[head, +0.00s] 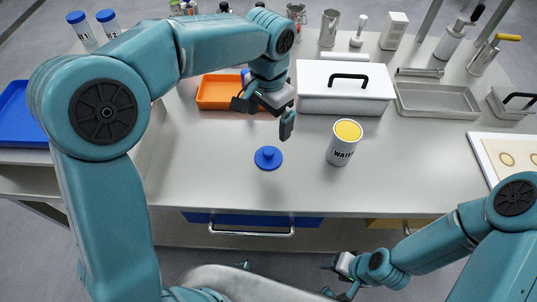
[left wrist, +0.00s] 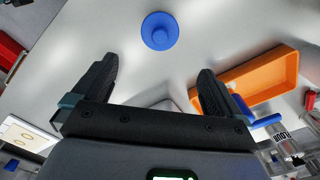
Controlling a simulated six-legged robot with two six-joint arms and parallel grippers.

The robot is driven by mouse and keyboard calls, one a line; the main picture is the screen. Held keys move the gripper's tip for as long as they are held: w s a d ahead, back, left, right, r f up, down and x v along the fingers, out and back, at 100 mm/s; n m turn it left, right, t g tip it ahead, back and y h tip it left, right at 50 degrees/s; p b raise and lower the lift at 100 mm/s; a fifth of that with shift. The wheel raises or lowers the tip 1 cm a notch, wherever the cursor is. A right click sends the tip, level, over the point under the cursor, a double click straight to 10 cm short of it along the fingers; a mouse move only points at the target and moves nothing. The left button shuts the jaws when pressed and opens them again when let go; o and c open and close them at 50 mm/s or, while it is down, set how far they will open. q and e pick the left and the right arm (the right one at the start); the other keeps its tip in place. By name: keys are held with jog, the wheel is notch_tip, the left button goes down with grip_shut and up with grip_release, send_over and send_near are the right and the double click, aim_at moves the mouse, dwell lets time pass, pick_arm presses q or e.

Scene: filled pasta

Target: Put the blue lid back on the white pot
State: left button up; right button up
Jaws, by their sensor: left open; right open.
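The blue lid (head: 268,158) lies flat on the grey worktop, knob up, near the front edge; it also shows at the top of the left wrist view (left wrist: 160,31). My right gripper (head: 333,278) is low in front of the worktop, small and empty.
An orange tray (head: 212,93) lies behind my left gripper. A white box with a black handle (head: 345,104) stands behind the pot, beside a grey metal tray (head: 437,114). A white board (head: 495,150) lies at the right. The worktop left of the lid is clear.

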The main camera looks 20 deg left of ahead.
aim_at(268, 151)
pick_arm(q)
notch_tip(268, 151, down, 9)
jog(key=shift+w+d+b, duration=0.1)
jog(key=shift+b, duration=0.2)
jog(key=shift+r, duration=0.1)
notch_tip(268, 151, down, 5)
jog(key=shift+f, duration=0.15)
dwell(0.4)
jog(key=c, duration=1)
